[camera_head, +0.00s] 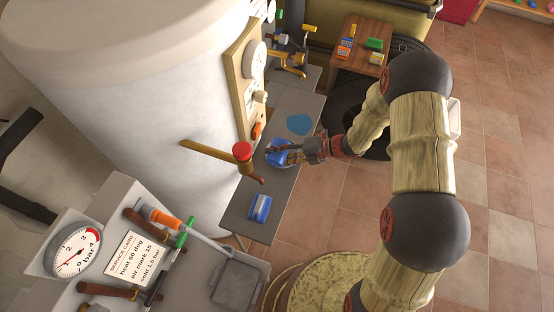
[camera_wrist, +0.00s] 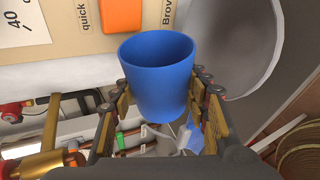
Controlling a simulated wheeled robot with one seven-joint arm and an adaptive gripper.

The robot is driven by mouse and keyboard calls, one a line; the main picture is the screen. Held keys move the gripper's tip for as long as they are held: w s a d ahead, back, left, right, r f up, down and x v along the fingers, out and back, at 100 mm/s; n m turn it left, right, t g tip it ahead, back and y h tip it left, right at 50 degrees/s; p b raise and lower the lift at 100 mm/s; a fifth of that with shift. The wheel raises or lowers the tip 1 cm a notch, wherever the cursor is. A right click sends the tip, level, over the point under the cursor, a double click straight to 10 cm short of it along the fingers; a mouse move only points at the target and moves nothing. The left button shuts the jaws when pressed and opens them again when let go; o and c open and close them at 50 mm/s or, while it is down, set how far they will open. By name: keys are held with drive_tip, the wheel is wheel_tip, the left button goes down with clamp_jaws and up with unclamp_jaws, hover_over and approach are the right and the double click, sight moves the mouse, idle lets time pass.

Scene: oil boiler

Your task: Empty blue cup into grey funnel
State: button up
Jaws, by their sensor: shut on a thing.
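My gripper (camera_head: 300,150) is shut around the blue cup (camera_head: 279,154), above the grey bench in the head view. In the wrist view the cup (camera_wrist: 158,80) sits between the fingers of my gripper (camera_wrist: 160,92), rim toward the top of the picture. Its inside is only partly seen, and I cannot tell what it holds. A large grey round surface with a pale rim (camera_wrist: 235,45) is behind and right of the cup in the wrist view; I cannot tell whether it is the grey funnel. No funnel is clear in the head view.
The grey bench (camera_head: 240,222) carries a blue flat patch (camera_head: 299,124) and a blue-and-white block (camera_head: 259,207). Tiled floor (camera_head: 500,180) is open at right.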

drive_tip(key=b, duration=0.4)
drive_tip(key=shift+s+f, duration=0.15)
drive_tip(key=shift+s, duration=0.05)
drive_tip(key=shift+b, duration=0.3)
drive_tip(key=b, duration=0.1)
drive_tip(key=r+n+b, duration=0.1)
drive_tip(key=b, duration=0.1)
drive_tip(key=r+t+h+b, duration=0.1)
drive_tip(key=b, duration=0.1)
drive_tip(key=shift+s+r+n, duration=0.25)
drive_tip(key=shift+n, duration=0.05)
drive_tip(key=f+n+t+b, duration=0.1)
drive_tip(key=b, duration=0.2)
drive_tip(key=shift+f, duration=0.25)
drive_tip(key=r+p, duration=0.1)
drive_tip(key=p, duration=0.1)
drive_tip(key=shift+s+p, duration=0.15)
drive_tip(key=shift+p, duration=0.15)
drive_tip(key=p, duration=0.4)
drive_tip(key=shift+s+r+t+h, duration=0.2)
drive_tip(key=shift+s+t+h, duration=0.05)
drive_tip(key=shift+t+h, duration=0.05)
drive_tip(key=p, duration=0.4)
drive_tip(key=shift+f, duration=0.25)
